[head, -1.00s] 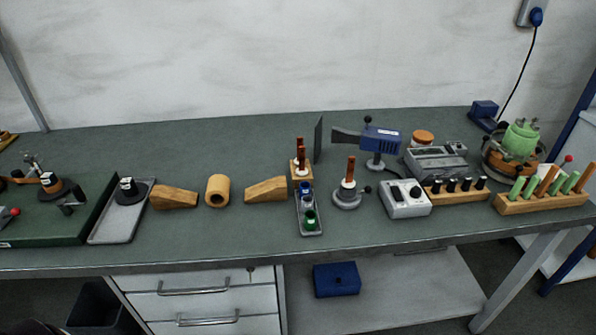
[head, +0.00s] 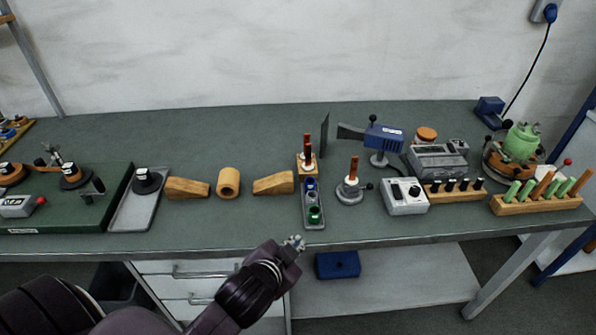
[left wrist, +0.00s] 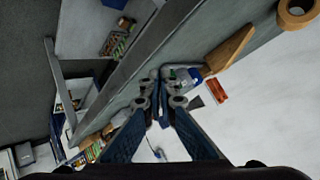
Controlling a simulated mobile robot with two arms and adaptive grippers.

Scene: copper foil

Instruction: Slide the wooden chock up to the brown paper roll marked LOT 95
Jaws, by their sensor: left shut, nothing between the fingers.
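The brown paper roll (head: 228,183) stands on the bench, its round opening facing front; no LOT 95 marking is legible. One wooden chock (head: 187,188) lies to its left and another wooden chock (head: 274,183) to its right. Both taper toward the roll, with a small gap to it. My left gripper (head: 293,243) is in front of the bench edge, below the right chock, shut and empty. In the left wrist view its fingers (left wrist: 160,82) meet; a chock (left wrist: 229,49) and the roll (left wrist: 297,12) show beyond. My right gripper is not in view.
A grey tray with bottles (head: 313,222) stands just right of the right chock, with a wooden block (head: 307,165) behind it. A grey tray (head: 133,221) lies left of the left chock. The bench strip in front of roll and chocks is clear.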

